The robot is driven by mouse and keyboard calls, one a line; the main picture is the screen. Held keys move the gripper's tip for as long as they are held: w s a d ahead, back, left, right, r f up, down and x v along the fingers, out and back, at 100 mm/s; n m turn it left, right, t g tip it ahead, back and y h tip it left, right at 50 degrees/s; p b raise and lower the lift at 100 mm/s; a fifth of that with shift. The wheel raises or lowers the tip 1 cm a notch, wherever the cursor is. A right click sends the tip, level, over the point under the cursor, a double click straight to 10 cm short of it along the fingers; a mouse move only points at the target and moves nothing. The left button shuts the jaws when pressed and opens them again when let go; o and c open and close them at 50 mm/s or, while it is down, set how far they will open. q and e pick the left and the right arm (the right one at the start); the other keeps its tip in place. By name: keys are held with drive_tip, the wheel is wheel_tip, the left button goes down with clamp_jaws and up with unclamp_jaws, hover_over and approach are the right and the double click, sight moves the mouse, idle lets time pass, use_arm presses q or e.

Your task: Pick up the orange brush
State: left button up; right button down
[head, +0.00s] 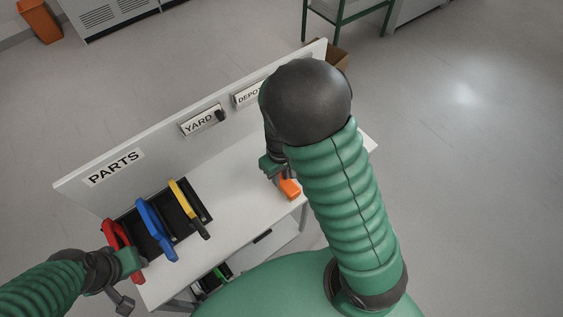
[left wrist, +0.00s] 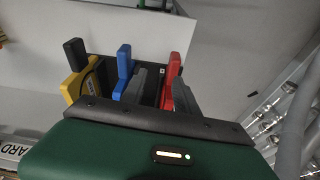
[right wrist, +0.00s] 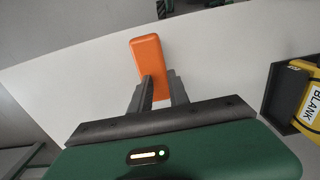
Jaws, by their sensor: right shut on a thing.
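The orange brush shows as an orange block (head: 290,188) near the right part of the white table, mostly behind my right arm in the head view. In the right wrist view its orange end (right wrist: 147,55) sticks out past the fingers. My right gripper (right wrist: 160,90) is shut on it; the fingers hide its lower part. Whether it touches the table I cannot tell. My left gripper (left wrist: 160,92) is open and empty, near the red-handled tool (head: 117,235) at the table's left end.
A blue-handled tool (head: 155,229) and a yellow-handled tool (head: 187,205) stand in black holders beside the red one. A back panel (head: 160,150) with PARTS, YARD and partly hidden DEPOT signs runs along the table's far edge. The white tabletop (head: 236,190) right of the yellow tool is clear.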

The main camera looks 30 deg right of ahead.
drive_tip(key=s+a, duration=0.4)
drive_tip(key=s, duration=0.1)
drive_tip(key=s+a+r, duration=0.1)
drive_tip(key=s+a, duration=0.1)
drive_tip(key=s, duration=0.1)
drive_tip(key=shift+a, duration=0.2)
drive_tip(key=shift+s, duration=0.7)
drive_tip(key=c, duration=2.2)
unclamp_jaws()
drive_tip(key=c, duration=1.5)
unclamp_jaws()
drive_tip(key=shift+a+r, duration=0.1)
drive_tip(key=shift+a, duration=0.15)
drive_tip(key=o, duration=1.1)
drive_tip(key=shift+d, duration=0.2)
drive_tip(key=shift+c, duration=0.2)
drive_tip(key=shift+r+p, duration=0.1)
drive_tip(key=shift+p, duration=0.25)
